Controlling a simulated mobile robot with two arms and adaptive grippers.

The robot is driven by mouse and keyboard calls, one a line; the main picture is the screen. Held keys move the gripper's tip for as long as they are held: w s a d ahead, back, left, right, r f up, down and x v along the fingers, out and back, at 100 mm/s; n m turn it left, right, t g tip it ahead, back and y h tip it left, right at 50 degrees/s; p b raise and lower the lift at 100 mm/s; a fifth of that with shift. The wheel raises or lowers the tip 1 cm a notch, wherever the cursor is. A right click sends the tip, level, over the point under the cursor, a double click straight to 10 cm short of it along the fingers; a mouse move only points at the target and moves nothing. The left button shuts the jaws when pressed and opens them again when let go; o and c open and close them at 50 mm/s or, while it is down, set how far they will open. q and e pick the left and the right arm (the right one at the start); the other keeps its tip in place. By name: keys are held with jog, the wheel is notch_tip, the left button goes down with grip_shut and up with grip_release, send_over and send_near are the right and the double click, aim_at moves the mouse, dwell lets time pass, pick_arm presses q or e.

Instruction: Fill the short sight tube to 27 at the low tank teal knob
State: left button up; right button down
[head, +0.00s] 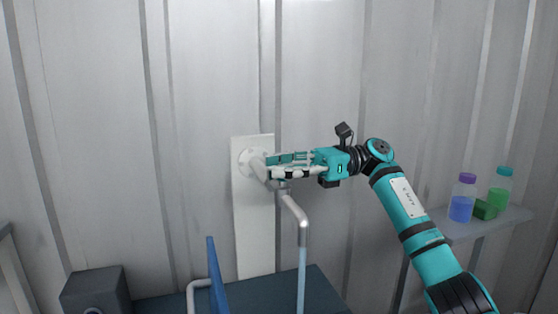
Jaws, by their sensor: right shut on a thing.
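My right gripper (272,167) reaches in from the right and is shut on the knob of a tap at the white wall panel (254,240). Its fingers hide most of the knob, so I cannot make out the knob's colour. A pale round flange and pipe (249,161) join the tap to the panel. A grey spout (296,209) bends down below the gripper. A pale blue column (301,275) runs straight down from the spout's end and looks like flowing water. The sight tube and its scale cannot be made out. My left gripper is not in view.
A shelf (461,232) at the right holds a purple-capped bottle of blue liquid (462,201), a teal-capped bottle of green liquid (498,194) and a green block (484,210). A blue upright panel (215,277) and a dark box (95,291) stand at the lower left.

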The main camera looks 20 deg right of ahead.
jog(key=shift+d+n+g+p, duration=0.1)
jog(key=shift+n+g+p, duration=0.35)
jog(key=shift+g, duration=0.35)
jog(key=c, duration=1.6)
grip_release()
jog(key=shift+c, duration=0.2)
jog(key=o, duration=0.6)
jog(key=shift+d, duration=0.35)
jog(key=shift+a, duration=0.2)
jog(key=shift+w+d, duration=0.25)
jog(key=shift+d, duration=1)
jog(key=shift+w+d, duration=0.2)
jog(key=shift+d, duration=1)
jog(key=shift+w+d, duration=0.25)
jog(key=shift+d, duration=1)
